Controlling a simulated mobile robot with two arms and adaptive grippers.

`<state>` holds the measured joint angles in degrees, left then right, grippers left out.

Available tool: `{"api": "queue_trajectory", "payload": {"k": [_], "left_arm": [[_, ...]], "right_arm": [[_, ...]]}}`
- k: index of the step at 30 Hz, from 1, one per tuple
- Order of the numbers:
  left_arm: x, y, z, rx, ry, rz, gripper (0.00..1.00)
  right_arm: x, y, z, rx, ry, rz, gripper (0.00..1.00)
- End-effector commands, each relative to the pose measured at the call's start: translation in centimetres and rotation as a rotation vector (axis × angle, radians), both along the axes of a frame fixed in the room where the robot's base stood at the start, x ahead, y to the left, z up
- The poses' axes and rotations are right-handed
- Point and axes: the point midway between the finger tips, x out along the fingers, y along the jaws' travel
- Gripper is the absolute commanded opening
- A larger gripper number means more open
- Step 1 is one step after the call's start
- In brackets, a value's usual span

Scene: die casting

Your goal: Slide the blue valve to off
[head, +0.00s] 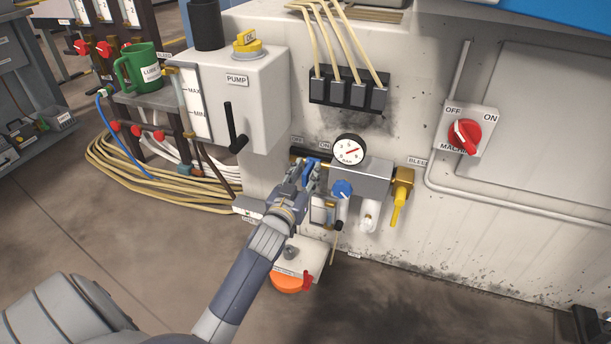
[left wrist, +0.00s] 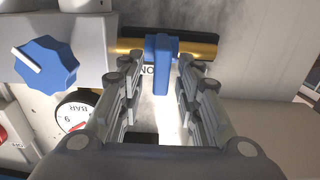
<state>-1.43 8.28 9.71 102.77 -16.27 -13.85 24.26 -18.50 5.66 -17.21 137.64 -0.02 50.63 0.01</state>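In the head view the blue valve (head: 311,162) shows small beside the pressure gauge, partly covered by my gripper. My left gripper (head: 306,178) reaches it from the front. In the left wrist view my left gripper (left wrist: 158,78) is open, one finger on each side of the valve, with gaps visible; contact cannot be told. My right gripper is not in view.
A round blue knob (head: 342,188) and the gauge (head: 349,150) sit close to the right of the gripper. A yellow valve (head: 401,194) is further right. The pump box (head: 262,95) stands at upper left. An orange-based box (head: 290,275) is below the arm.

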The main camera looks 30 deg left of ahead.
Motion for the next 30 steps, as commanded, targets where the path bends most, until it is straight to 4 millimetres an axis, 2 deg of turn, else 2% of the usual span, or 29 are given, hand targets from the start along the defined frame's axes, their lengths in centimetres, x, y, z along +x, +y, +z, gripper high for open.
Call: {"api": "queue_trajectory", "payload": {"k": [6,11,17,24,30], "left_arm": [[0.0,0.0,0.0,0.000,0.000,0.000,0.32],[0.0,0.0,0.0,0.000,0.000,0.000,0.00],[0.0,0.1,0.0,0.001,0.001,0.000,0.00],[-0.9,3.8,0.2,0.005,0.005,0.001,0.00],[-1.2,5.0,0.0,0.001,0.001,0.002,0.00]], "right_arm": [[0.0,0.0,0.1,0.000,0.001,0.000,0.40],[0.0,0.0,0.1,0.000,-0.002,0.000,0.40],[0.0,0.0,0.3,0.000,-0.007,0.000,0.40],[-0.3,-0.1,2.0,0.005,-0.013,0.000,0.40],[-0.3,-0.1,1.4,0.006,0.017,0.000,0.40]]}}
